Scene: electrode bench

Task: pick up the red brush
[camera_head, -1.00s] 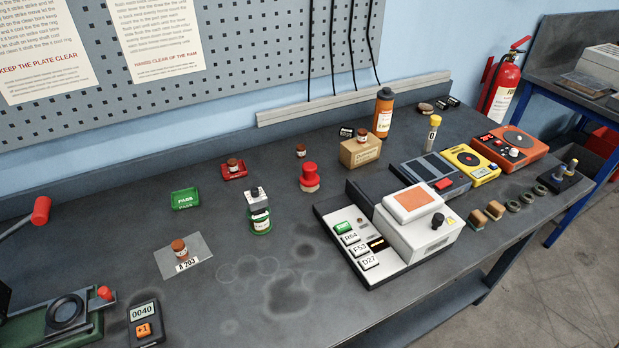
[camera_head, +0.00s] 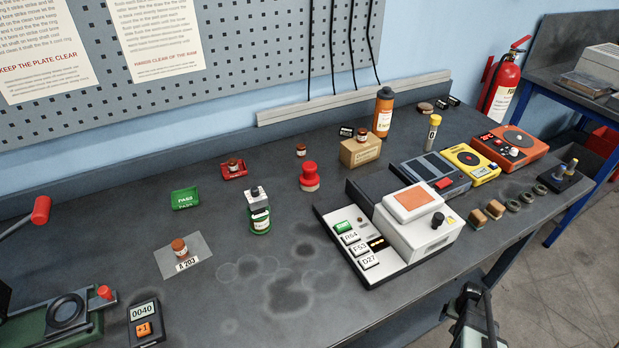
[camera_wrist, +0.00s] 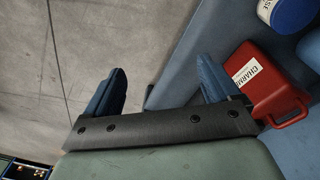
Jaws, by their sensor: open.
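The red brush (camera_head: 308,174) stands upright on the grey bench near the middle, with a rounded red handle on top and a tan-brown base. A dark and grey part of my arm (camera_head: 475,334) shows at the bottom edge of the head view, off the bench's front edge and far from the brush.
A red container (camera_wrist: 264,88) is beside my gripper.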

